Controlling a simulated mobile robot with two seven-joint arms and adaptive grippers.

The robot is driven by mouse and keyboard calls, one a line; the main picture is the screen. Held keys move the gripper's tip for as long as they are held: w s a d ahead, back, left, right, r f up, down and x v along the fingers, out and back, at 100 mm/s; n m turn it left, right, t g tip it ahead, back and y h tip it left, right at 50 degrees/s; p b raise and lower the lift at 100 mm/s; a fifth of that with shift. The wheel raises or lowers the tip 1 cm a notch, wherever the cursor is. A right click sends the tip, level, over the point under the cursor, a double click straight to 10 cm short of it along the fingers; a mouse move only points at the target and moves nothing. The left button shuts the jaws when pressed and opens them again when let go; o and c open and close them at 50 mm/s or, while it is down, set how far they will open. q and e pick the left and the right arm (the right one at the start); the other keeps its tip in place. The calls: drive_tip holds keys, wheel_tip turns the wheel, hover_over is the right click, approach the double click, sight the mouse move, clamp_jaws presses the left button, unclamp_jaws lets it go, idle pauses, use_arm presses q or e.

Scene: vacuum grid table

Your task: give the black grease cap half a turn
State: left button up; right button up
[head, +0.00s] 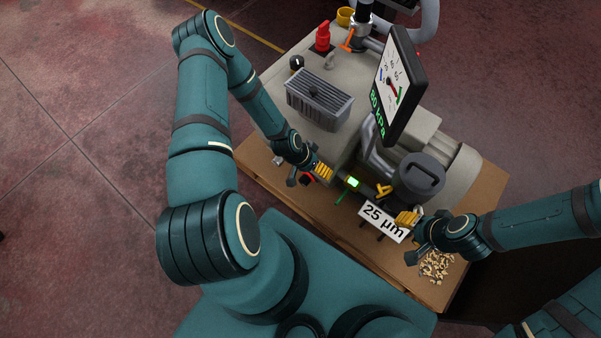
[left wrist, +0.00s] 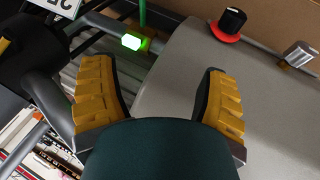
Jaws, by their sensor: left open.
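The black grease cap (left wrist: 232,20) sits on a red collar at the upper right of the left wrist view. In the head view a small black and red piece (head: 306,180), apparently the same cap, shows beside my left gripper (head: 323,171), partly hidden by it. My left gripper also shows in the left wrist view (left wrist: 160,100), with its yellow-padded fingers wide apart and nothing between them. The cap lies beyond the right fingertip, apart from it. My right gripper (head: 407,218) is near the 25 µm sign; its finger gap cannot be made out.
A green-lit indicator (left wrist: 133,42) is on a pipe beyond the left fingertip. A metal fitting (left wrist: 299,54) stands right of the cap. The gauge screen (head: 397,88), ribbed grey box (head: 319,98) and dark canister (head: 419,178) stand on the machine. Loose brass pieces (head: 436,265) lie at the right.

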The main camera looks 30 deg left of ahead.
use_arm(q)
drive_tip(key=t+p, duration=0.1)
approach(303, 179)
drive_tip(key=r, duration=0.2)
drive_tip(key=shift+m+y, duration=0.3)
drive_tip(key=shift+y, duration=0.1)
drive_tip(key=b+x, duration=0.1)
drive_tip(key=x, duration=0.3)
drive_tip(key=b+x, duration=0.1)
drive_tip(key=x, duration=0.4)
drive_tip(key=b+x, duration=0.2)
drive_tip(key=x, duration=0.2)
drive_tip(key=shift+s+d+f, duration=0.1)
drive_tip(key=shift+s+f, duration=0.15)
drive_tip(key=shift+f, duration=0.25)
drive_tip(key=c, duration=1.2)
drive_tip(key=shift+o, duration=0.2)
drive_tip(key=shift+d+r+y+p, duration=0.1)
drive_tip(key=shift+y+p, duration=0.2)
drive_tip(key=shift+y, duration=0.4)
